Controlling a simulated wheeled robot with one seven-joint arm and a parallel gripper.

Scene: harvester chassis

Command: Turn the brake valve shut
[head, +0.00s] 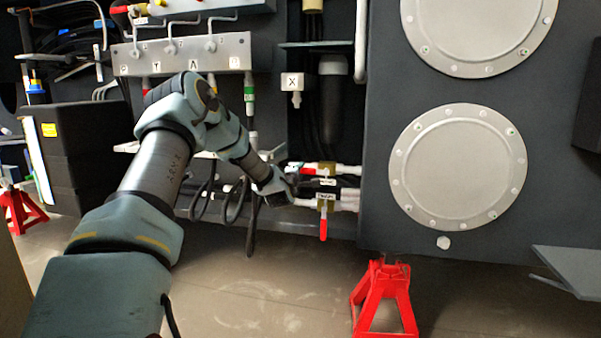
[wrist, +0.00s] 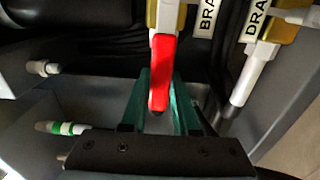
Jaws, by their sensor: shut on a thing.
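The brake valve has a red lever (head: 309,170) and a brass body, seen small beside my gripper in the head view. Its lever lies about level, along the white pipe. In the wrist view the red lever (wrist: 161,72) reaches down between the two green fingers of my gripper (wrist: 163,82), which is shut on it. A label reading "BRA" (wrist: 207,18) stands beside it. In the head view my gripper (head: 287,183) comes in from the left, and its fingers are hard to make out.
Just below is the drain valve (head: 326,204), its red lever (head: 323,229) hanging straight down. Its label and brass body (wrist: 262,25) show at right in the wrist view. Black hoses (head: 230,205) hang to the left. A red stand (head: 384,298) is on the floor below.

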